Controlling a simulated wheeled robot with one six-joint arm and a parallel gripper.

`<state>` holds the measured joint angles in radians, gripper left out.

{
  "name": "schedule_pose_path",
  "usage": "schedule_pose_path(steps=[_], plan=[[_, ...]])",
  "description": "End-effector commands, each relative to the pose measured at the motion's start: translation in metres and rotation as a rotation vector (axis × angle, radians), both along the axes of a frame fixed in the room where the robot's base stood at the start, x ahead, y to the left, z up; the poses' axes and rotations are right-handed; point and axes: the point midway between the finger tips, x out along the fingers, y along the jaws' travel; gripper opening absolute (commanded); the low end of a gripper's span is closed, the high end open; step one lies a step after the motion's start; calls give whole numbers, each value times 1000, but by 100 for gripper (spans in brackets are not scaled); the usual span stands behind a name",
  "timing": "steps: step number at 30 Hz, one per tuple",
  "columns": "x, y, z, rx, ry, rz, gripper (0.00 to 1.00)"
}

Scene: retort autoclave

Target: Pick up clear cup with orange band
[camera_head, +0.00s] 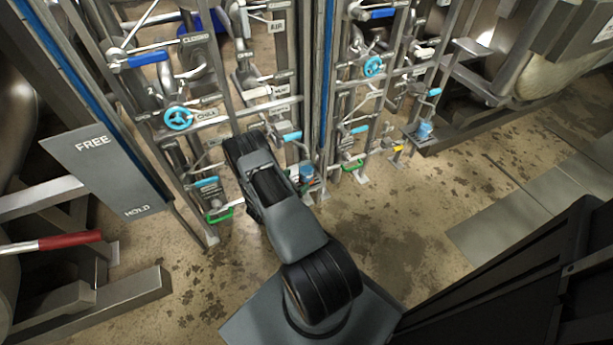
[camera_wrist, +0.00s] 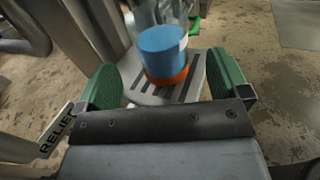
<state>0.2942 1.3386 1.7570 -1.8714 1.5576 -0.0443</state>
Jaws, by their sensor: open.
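The clear cup with an orange band (camera_wrist: 165,52) stands upright on a small slotted metal shelf (camera_wrist: 190,88) in the wrist view. It holds something blue, and the orange band shows at its lower edge. My gripper (camera_wrist: 165,85) is open, with one green finger on each side of the cup and a gap to it on both sides. The cup's top is cut off by the frame edge or blends into the background. In the head view a blue-filled cup (camera_head: 306,172) shows just beyond my arm, which hides my gripper there.
Pipe racks with blue handwheels (camera_head: 178,118) and lever valves stand close around the shelf. Another blue-filled cup (camera_head: 425,130) sits on a shelf at the right. A FREE/HOLD plate (camera_head: 105,170) and a red-handled lever (camera_head: 70,240) are at the left. The floor at right centre is clear.

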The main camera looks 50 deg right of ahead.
Motion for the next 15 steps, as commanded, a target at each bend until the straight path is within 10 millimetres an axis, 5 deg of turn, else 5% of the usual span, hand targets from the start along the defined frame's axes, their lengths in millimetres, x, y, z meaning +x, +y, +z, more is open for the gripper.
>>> schedule_pose_path(steps=[15], plan=[[-1,-50,-2,0,-3,-3,94]])
